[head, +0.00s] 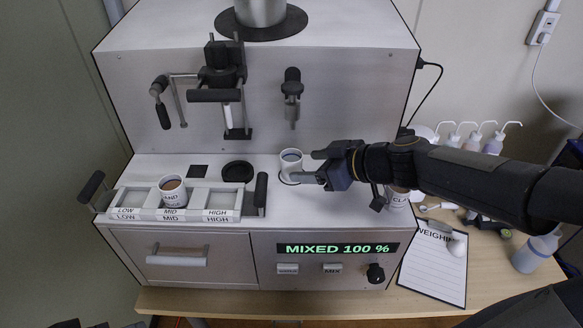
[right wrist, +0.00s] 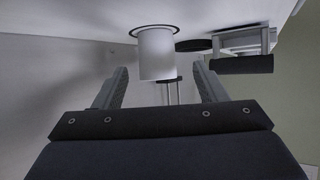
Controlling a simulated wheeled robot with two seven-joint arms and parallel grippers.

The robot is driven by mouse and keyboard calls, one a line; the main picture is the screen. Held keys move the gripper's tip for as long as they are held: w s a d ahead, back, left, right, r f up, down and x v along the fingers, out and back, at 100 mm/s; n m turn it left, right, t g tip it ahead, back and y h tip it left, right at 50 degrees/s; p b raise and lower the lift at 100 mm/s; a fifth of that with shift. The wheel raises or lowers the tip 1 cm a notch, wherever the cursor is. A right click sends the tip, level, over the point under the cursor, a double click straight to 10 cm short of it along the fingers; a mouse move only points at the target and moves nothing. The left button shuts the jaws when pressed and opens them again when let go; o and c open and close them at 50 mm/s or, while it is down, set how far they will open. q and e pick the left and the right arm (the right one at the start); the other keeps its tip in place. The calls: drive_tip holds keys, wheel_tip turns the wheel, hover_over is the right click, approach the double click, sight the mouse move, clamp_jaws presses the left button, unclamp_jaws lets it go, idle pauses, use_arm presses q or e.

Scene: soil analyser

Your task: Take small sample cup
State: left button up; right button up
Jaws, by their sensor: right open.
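A small white cup (head: 291,157) stands on the analyser's deck, over a dark ring. It looks dark inside. My right gripper (head: 307,167) is open just right of this cup, with its fingers pointing left toward it. In the right wrist view the plain cup (right wrist: 157,55) shows beyond and between the two open fingers (right wrist: 163,84), with a gap visible on each side. Another white cup, lettered "AND" (head: 172,196), holds brown stuff and stands in the MID slot of the rack. My left gripper is not in view.
The rack (head: 238,212) has LOW, MID and HIGH slots and dark end handles. The display (head: 338,249) reads "MIXED 100 %". A cup lettered "CLA" (head: 397,200) is partly behind my right arm. Pump bottles (head: 492,144) and a WEIGHING sheet (head: 437,272) are at the right.

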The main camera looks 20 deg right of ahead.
sight(292, 164)
drive_tip(key=p+x, duration=0.1)
drive_tip(key=x, duration=0.5)
drive_tip(key=shift+w+r, duration=0.15)
drive_tip(key=shift+w, duration=0.15)
drive_tip(key=shift+d, duration=0.1)
drive_tip(key=shift+c, duration=0.2)
drive_tip(key=c, duration=1.2)
drive_tip(key=shift+r+p, duration=0.2)
drive_tip(key=shift+p, duration=0.2)
